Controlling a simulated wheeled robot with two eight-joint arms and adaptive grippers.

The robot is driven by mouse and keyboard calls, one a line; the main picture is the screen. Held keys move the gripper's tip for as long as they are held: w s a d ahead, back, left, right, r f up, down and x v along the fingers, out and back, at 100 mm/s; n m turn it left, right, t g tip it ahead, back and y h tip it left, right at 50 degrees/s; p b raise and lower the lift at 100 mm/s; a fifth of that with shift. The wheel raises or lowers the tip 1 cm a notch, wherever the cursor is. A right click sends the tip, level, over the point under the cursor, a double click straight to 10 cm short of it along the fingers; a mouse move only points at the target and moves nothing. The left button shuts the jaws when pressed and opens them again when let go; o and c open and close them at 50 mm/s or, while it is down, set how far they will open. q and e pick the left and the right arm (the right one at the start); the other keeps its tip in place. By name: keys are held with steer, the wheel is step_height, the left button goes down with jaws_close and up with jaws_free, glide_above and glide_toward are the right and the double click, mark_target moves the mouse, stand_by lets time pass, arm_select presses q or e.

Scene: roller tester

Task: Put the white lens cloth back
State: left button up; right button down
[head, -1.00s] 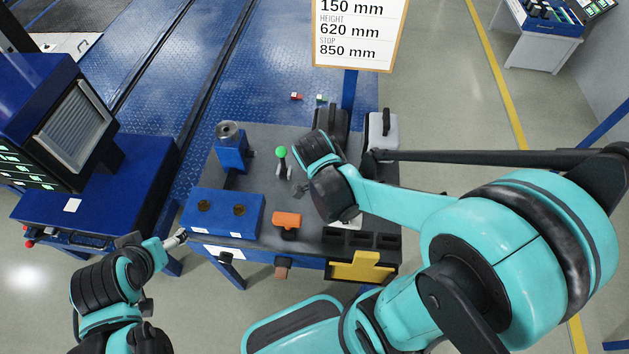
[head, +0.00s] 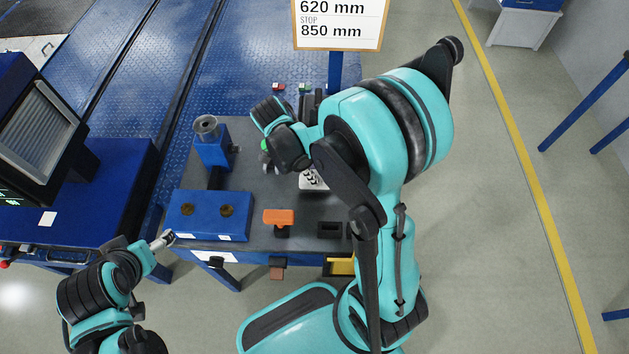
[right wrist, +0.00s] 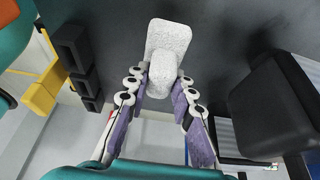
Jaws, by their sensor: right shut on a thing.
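The white lens cloth (right wrist: 170,38) shows in the right wrist view as a speckled white folded piece, with one part standing up between my fingers. My right gripper (right wrist: 164,84) is shut on that raised part, over the dark table top. In the head view my right gripper (head: 313,179) is over the right part of the table, and my arm hides much around it. I cannot tell whether the cloth touches the table. My left gripper (head: 165,240) is off the table's front left corner; its finger opening is too small to tell.
A blue box with two holes (head: 207,215), an orange block (head: 279,216) and a black open holder (head: 330,229) line the table's front. A yellow holder (head: 340,266) is at the front edge. A black case (right wrist: 268,105) stands right of my gripper in the wrist view.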

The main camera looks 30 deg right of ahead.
steer(key=shift+f+b, duration=0.75)
steer(key=shift+f, duration=1.05)
steer(key=shift+f, duration=0.15)
steer(key=c, duration=1.3)
jaws_free()
